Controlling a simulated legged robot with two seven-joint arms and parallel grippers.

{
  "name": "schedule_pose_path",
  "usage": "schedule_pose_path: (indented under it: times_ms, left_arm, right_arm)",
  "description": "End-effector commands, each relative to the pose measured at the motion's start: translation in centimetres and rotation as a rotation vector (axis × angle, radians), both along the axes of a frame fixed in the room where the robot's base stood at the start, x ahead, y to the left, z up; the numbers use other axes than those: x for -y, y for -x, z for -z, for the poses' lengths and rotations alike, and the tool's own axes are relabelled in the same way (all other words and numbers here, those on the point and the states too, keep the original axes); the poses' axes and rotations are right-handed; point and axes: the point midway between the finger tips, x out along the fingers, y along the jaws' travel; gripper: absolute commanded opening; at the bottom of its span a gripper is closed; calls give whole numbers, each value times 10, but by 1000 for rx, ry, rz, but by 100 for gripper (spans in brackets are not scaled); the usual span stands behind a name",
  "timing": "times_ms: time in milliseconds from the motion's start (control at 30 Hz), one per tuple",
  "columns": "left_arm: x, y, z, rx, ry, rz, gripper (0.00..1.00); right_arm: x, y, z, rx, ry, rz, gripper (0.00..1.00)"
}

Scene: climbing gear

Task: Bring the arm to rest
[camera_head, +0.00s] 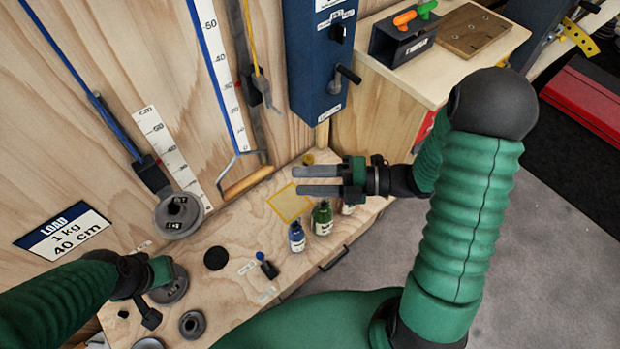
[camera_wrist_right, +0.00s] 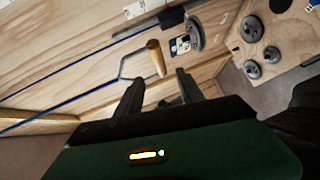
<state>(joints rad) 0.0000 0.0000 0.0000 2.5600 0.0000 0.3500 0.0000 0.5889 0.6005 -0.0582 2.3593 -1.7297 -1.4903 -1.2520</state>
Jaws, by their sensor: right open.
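My right gripper (camera_head: 305,181) is above the wooden bench (camera_head: 232,232), over its far right part. Its two grey fingers point left, apart, with nothing between them. In the right wrist view the same gripper (camera_wrist_right: 158,90) shows dark, spread fingers, with the wooden handle (camera_wrist_right: 156,57) of a hanging tool beyond them. My right arm is bent, its green sleeve rising at the right. My left gripper (camera_head: 148,312) is low at the left, by a round grey weight (camera_head: 170,284); its fingers are not clear enough to judge.
A blue bottle (camera_head: 296,237) and a green bottle (camera_head: 322,217) stand just below the right gripper. A hanging weight (camera_head: 178,215), rulers and the wooden handle (camera_head: 248,182) are along the wall. A blue box (camera_head: 318,60) is behind. Grey floor (camera_head: 400,245) lies open at right.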

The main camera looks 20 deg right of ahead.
Motion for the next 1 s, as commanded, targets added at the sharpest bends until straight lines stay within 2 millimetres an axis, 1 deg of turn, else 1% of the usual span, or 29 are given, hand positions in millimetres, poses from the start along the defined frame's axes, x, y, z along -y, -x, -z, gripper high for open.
schedule_pose_path:
  times_ms: [100, 500, 567, 633, 667, 733, 767, 800, 833, 900, 967, 1000]
  left_arm:
    - [0, 0, 0, 0, 0, 0, 55]
    - [0, 0, 0, 0, 0, 0, 55]
    - [0, 0, -2, 0, 0, 0, 55]
    - [0, 0, -7, 0, 0, 0, 55]
    - [0, 0, -10, 0, 0, 0, 55]
    - [0, 0, -19, 0, 0, 0, 55]
    - [0, 0, -23, 0, 0, 0, 55]
    - [0, 0, -29, 0, 0, 0, 55]
    - [0, 0, -33, 0, 0, 0, 55]
    - [0, 0, -42, 0, 0, 0, 55]
    - [0, 0, -49, 0, 0, 0, 55]
    - [0, 0, -54, 0, 0, 0, 55]
  right_arm:
    - [6, 3, -1, 0, 0, 0, 45]
    - [6, 3, -1, 0, 1, 0, 45]
    - [6, 0, -1, -9, 10, 12, 45]
    - [7, -13, -1, -50, 41, 62, 45]
    - [9, -21, 0, -82, 61, 104, 45]
    - [17, -47, 2, -185, 112, 245, 45]
    - [23, -59, 3, -241, 128, 325, 45]
    - [33, -73, 3, -325, 141, 443, 45]
    - [41, -81, 2, -390, 141, 536, 45]
    - [60, -91, -1, -544, 111, 760, 45]
    - [74, -89, -4, -682, 55, 950, 45]
    - [81, -82, -6, -780, 7, 1073, 45]
